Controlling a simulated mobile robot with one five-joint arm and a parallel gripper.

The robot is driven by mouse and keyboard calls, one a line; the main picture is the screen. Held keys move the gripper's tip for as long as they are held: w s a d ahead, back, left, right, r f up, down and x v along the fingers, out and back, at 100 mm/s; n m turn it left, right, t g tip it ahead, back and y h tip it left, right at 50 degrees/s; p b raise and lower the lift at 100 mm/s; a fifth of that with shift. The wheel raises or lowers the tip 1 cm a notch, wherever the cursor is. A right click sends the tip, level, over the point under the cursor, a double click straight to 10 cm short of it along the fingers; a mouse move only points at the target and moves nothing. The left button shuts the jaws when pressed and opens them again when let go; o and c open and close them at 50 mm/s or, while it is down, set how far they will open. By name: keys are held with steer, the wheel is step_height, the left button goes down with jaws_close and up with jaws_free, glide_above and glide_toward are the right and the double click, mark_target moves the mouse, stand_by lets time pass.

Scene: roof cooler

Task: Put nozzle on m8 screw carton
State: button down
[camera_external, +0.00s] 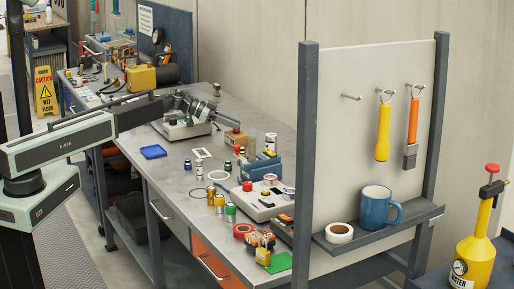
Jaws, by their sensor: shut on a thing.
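My arm reaches from the left over the workbench, and my gripper (226,119) is at its far end, above and just left of a small orange-brown carton (236,139). The carton stands upright on the bench and looks like the M8 screw carton, but its label is too small to read. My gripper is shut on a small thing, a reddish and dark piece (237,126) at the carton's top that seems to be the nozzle. I cannot tell whether it touches the carton.
Small bottles and tape rolls crowd the front.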

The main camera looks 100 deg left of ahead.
steer(key=shift+f, duration=0.3)
steer(key=c, duration=1.2)
jaws_free()
steer(key=shift+r+p, duration=0.35)
steer(key=shift+p, duration=0.1)
steer(key=p+v, duration=0.4)
steer(key=v, duration=0.8)
steer(key=shift+f, duration=0.1)
